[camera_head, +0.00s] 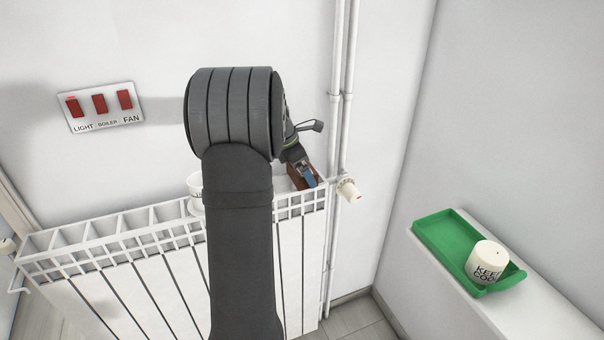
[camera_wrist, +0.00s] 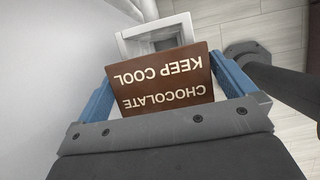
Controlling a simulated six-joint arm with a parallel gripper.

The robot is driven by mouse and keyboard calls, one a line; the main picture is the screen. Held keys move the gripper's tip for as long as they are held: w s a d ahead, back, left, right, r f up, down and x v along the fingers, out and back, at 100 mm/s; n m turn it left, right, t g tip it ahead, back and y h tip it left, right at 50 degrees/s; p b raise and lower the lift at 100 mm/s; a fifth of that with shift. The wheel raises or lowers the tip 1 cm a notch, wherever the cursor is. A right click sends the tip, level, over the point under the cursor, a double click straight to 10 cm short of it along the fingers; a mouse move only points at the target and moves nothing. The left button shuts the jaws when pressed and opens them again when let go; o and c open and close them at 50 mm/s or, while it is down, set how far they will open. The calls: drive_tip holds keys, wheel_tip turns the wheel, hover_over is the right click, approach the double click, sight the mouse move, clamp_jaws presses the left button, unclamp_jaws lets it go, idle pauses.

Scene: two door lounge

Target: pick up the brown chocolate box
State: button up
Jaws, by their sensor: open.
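The brown chocolate box (camera_wrist: 160,81) has pale lettering, "CHOCOLATE KEEP COOL", upside down in the wrist view. My gripper (camera_wrist: 167,85) is open, with one blue finger on each side of the box. The left finger is close to the box's left edge and the right finger close to its right edge; I cannot tell whether either touches. In the head view the box (camera_head: 296,179) stands at the right end of the white radiator top, partly hidden by my gripper (camera_head: 306,172).
The white radiator (camera_head: 150,255) has an open slatted top. A white cup (camera_head: 194,184) is partly behind my arm. A valve (camera_head: 348,189) and pipes (camera_head: 341,80) stand right of the box. A green tray (camera_head: 440,237) with a white "KEEP COOL" candle-like cylinder (camera_head: 488,263) is on the right ledge.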

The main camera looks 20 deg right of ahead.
drive_tip(key=c, duration=0.8)
drive_tip(key=shift+r, duration=0.1)
